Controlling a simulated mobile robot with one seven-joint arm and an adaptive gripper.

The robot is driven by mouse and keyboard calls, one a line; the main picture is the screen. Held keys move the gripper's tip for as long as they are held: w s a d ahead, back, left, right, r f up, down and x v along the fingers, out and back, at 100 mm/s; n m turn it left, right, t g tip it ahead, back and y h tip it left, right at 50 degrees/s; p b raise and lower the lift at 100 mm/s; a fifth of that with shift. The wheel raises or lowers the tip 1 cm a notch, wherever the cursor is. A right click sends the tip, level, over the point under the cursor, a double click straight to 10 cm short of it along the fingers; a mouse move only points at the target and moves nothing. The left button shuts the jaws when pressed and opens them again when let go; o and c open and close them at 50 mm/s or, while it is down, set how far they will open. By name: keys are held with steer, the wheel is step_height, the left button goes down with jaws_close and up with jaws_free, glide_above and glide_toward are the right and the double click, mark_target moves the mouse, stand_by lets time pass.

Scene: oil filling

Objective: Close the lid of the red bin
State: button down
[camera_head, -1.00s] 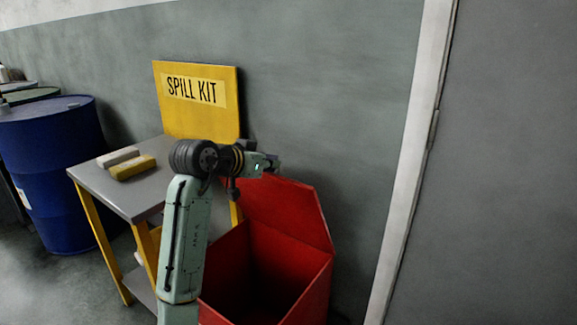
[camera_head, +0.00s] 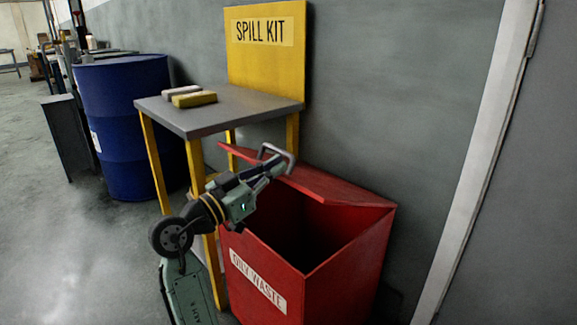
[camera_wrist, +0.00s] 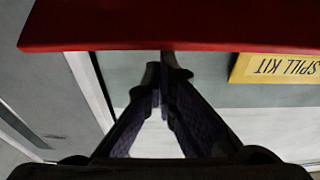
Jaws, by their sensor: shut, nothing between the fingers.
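The red bin (camera_head: 345,275) stands on the floor with an "OILY WASTE" label on its front. Its lid (camera_head: 345,188) is partly open, slanting over the back of the dark opening. My gripper (camera_head: 285,158) is shut and empty at the upper edge of the lid, reaching in from the left front. In the wrist view the lid (camera_wrist: 110,28) crosses the top as a red band. My fingertips (camera_wrist: 160,75) are together right by its edge; I cannot tell whether they touch it.
A grey-topped table with yellow legs (camera_head: 215,108) stands behind and left of the bin, bearing two blocks and a yellow "SPILL KIT" board (camera_head: 265,60). A blue drum (camera_head: 125,125) stands further left. The wall is close behind the bin; floor at left is open.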

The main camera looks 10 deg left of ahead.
steer(key=shift+s+a+f+b, duration=0.25)
steer(key=shift+f+b, duration=0.15)
steer(key=shift+f, duration=0.25)
steer(key=shift+s+a+f+b, duration=0.1)
steer(key=shift+s+f+b, duration=0.25)
steer(key=shift+f, duration=0.3)
steer(key=shift+s+a+f+b, duration=0.2)
steer(key=shift+f+b, duration=0.25)
steer(key=shift+f, duration=0.2)
